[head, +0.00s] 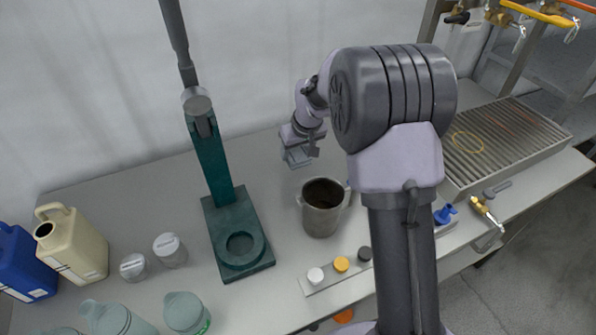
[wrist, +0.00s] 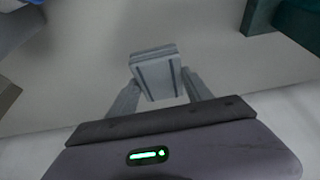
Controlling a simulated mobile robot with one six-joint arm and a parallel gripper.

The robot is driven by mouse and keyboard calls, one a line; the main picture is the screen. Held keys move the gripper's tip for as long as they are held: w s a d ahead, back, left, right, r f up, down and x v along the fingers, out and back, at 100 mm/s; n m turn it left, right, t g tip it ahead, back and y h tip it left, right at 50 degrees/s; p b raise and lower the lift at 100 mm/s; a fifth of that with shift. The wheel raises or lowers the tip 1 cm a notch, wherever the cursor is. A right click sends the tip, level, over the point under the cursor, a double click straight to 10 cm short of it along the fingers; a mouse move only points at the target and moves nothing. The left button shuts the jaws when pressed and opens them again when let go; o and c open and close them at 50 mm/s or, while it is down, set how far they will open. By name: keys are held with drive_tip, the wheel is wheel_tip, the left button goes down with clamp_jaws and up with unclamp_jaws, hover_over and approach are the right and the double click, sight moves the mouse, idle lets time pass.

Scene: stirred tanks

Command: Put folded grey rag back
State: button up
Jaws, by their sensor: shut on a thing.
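The folded grey rag (wrist: 158,75) is a small block with darker stripes, held between the two fingers of my gripper (wrist: 160,88) in the wrist view. In the head view my gripper (head: 300,150) is at the back of the bench, behind the metal mug, with the grey rag (head: 297,157) at its tips. The gripper is shut on the rag. The wrist view shows pale bench surface beyond the rag; I cannot tell whether the rag touches it.
A metal mug (head: 321,209) stands in front of my gripper. A green press stand (head: 232,225) is to its left, and a slatted drain tray (head: 505,140) is to the right. A strip with knobs (head: 338,272) lies near the front. Bottles and jars stand at left.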

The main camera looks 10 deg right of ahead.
sight(297, 176)
wheel_tip(297, 176, down, 7)
drive_tip(key=shift+r+b, duration=0.15)
drive_tip(key=shift+b, duration=0.95)
drive_tip(key=shift+r, duration=0.2)
drive_tip(key=shift+f, duration=0.15)
drive_tip(key=o, duration=1.3)
drive_tip(key=p+v, duration=0.4)
drive_tip(key=v, duration=0.7)
drive_tip(key=shift+d+r, duration=0.1)
drive_tip(key=shift+r, duration=0.25)
drive_tip(key=s+a+r+m+t, duration=0.1)
drive_tip(key=s+a+r+m, duration=0.1)
drive_tip(key=s+r, duration=0.75)
drive_tip(key=s+a+r+m, duration=0.2)
drive_tip(key=s+r, duration=0.4)
drive_tip(key=s, duration=0.6)
drive_tip(key=s+m, duration=0.1)
drive_tip(key=s, duration=0.2)
drive_tip(key=s+f, duration=0.1)
drive_tip(key=s, duration=0.3)
drive_tip(key=s+a+m+y, duration=0.1)
drive_tip(key=s, duration=0.3)
drive_tip(key=shift+f+m, duration=0.3)
